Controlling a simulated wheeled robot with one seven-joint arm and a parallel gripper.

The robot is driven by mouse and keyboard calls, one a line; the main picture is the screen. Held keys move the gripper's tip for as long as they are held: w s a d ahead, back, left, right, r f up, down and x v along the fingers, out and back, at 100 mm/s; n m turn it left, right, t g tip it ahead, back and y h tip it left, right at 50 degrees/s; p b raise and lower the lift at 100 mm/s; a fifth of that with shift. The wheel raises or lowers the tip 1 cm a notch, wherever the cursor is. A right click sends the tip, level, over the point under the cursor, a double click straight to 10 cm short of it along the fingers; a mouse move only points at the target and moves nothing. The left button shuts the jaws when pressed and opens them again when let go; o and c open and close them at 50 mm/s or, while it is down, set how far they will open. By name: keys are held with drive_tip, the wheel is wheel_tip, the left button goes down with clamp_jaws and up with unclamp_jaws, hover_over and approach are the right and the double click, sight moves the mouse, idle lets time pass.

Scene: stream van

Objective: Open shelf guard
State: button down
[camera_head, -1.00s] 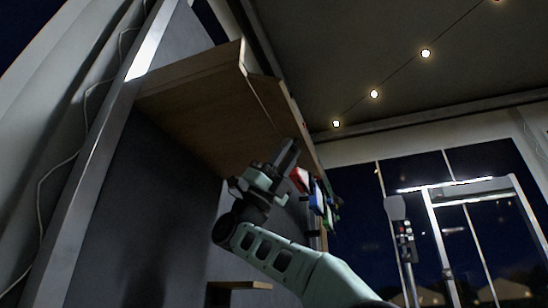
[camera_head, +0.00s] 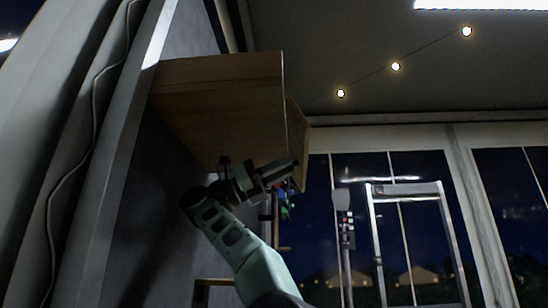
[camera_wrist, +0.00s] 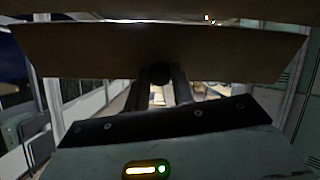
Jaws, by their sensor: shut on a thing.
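The wooden shelf (camera_head: 225,105) is fixed high on the dark wall at the left. Its guard, a wooden panel (camera_head: 297,140), shows edge-on at the shelf's right end in the head view. In the wrist view the guard (camera_wrist: 85,55) spans the top as a brown board, with a round dark knob (camera_wrist: 160,73) at its middle. My gripper (camera_head: 291,168) is below the shelf at the guard's lower part. In the wrist view its two fingers (camera_wrist: 161,88) stand on either side of the knob and are shut on it. I cannot tell the guard's exact angle.
Small coloured items (camera_head: 287,205) hang behind my gripper. A grey post with buttons (camera_head: 345,225) and a metal frame (camera_head: 374,240) stand at the right before dark windows. A lower wooden ledge (camera_head: 215,282) is under my arm. A cable (camera_head: 75,165) runs down the left wall.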

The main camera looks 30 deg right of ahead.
drive_tip(key=t+y+p, duration=0.1)
drive_tip(key=p, duration=0.2)
drive_tip(key=shift+w+a+r+p, duration=0.35)
drive_tip(key=shift+w+r, duration=0.05)
drive_tip(key=shift+f, duration=0.15)
drive_tip(key=c, duration=1.2)
unclamp_jaws()
drive_tip(key=shift+a, duration=0.1)
drive_tip(key=shift+f, duration=0.2)
